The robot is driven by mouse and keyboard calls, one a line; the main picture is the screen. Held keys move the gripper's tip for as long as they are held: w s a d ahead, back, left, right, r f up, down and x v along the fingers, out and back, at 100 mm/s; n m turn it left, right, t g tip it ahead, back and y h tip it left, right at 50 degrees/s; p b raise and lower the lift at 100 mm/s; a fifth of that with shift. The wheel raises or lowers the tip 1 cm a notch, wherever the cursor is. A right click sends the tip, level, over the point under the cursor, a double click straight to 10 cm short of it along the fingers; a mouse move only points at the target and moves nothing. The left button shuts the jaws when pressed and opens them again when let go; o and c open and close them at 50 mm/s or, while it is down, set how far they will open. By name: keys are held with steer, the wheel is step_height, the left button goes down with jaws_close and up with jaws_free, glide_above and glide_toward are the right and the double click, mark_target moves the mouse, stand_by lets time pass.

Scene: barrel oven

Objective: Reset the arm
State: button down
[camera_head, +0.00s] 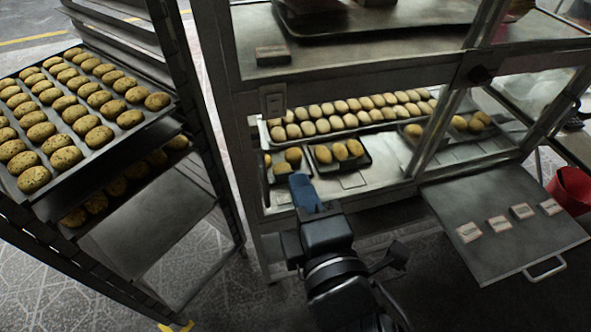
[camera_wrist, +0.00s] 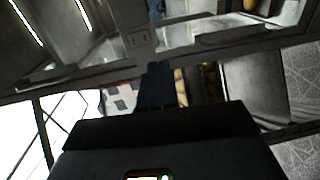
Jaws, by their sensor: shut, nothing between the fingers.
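My gripper (camera_head: 308,193) is at the lower middle of the head view, in front of the left part of the metal cabinet (camera_head: 235,120). Its blue fingers point toward the cabinet's lower edge and overlap it in the picture; I cannot tell if they touch. In the wrist view my gripper (camera_wrist: 160,84) shows its dark fingers together, with nothing between them.
Inside the cabinet are a long tray of buns (camera_head: 345,115) and smaller trays of bread (camera_head: 340,152). A rack (camera_head: 190,110) with a tray of speckled rolls (camera_head: 65,115) stands left. A flap with labels (camera_head: 510,250) juts out right, near a red bucket (camera_head: 570,190).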

steer(key=shift+s+d, duration=0.15)
steer(key=shift+s, duration=0.3)
steer(key=s+d+f+m+g+h, duration=0.1)
steer(key=s+d+f+m, duration=0.65)
steer(key=s+d, duration=0.45)
steer(key=s+d+r+m+h, duration=0.1)
steer(key=s+d+m, duration=0.3)
steer(key=s+m, duration=0.2)
steer(key=s+d+r+m+h, duration=0.2)
steer(key=s+d+m, duration=0.2)
steer(key=s+m, duration=0.3)
steer(key=s, duration=0.3)
steer(key=shift+r+g+h, duration=0.25)
steer(key=shift+g+h, duration=0.05)
steer(key=c, duration=1.9)
jaws_free()
steer(key=shift+d+m, duration=0.1)
steer(key=shift+m, duration=0.15)
